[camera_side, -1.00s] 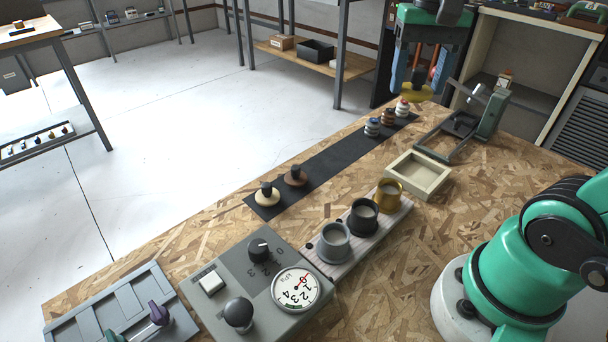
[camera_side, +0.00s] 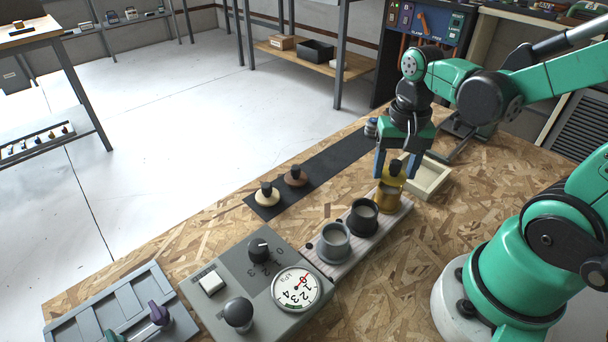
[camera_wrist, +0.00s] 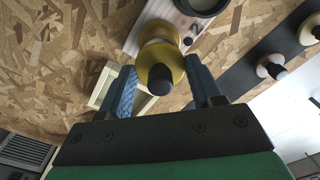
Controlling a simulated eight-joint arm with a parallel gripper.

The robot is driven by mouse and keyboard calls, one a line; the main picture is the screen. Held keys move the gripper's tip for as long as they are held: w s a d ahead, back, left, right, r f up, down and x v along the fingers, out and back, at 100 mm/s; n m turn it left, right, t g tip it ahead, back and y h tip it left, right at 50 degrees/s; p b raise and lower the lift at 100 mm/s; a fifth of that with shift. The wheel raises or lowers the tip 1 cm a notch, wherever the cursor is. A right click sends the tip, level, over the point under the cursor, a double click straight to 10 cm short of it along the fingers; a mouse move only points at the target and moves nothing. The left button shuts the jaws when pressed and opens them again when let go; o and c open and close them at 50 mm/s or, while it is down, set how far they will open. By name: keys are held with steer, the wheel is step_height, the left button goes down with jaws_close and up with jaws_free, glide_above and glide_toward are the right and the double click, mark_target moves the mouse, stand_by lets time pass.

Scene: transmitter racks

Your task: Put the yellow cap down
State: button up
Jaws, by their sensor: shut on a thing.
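My gripper (camera_side: 394,174) is shut on the yellow cap (camera_side: 396,179). The cap is upright, directly over the yellow cup (camera_side: 388,203) at the far end of the pale wooden strip. I cannot tell whether cap and cup touch. In the wrist view the cap (camera_wrist: 158,56), with its dark knob (camera_wrist: 160,80), sits between the blue fingers of my gripper (camera_wrist: 161,68). It hides most of the cup below it.
A black cup (camera_side: 362,217) and a grey cup (camera_side: 334,243) stand on the same wooden strip (camera_side: 322,266), both without caps. A cream tray (camera_side: 436,182) is close on the right. Two knobbed caps (camera_side: 267,195) lie on the black mat (camera_side: 328,172). A gauge box (camera_side: 232,312) stands in front.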

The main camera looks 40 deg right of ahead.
steer(key=shift+f, duration=0.65)
steer(key=shift+f, duration=0.3)
steer(key=o, duration=1.2)
steer(key=shift+o, duration=0.2)
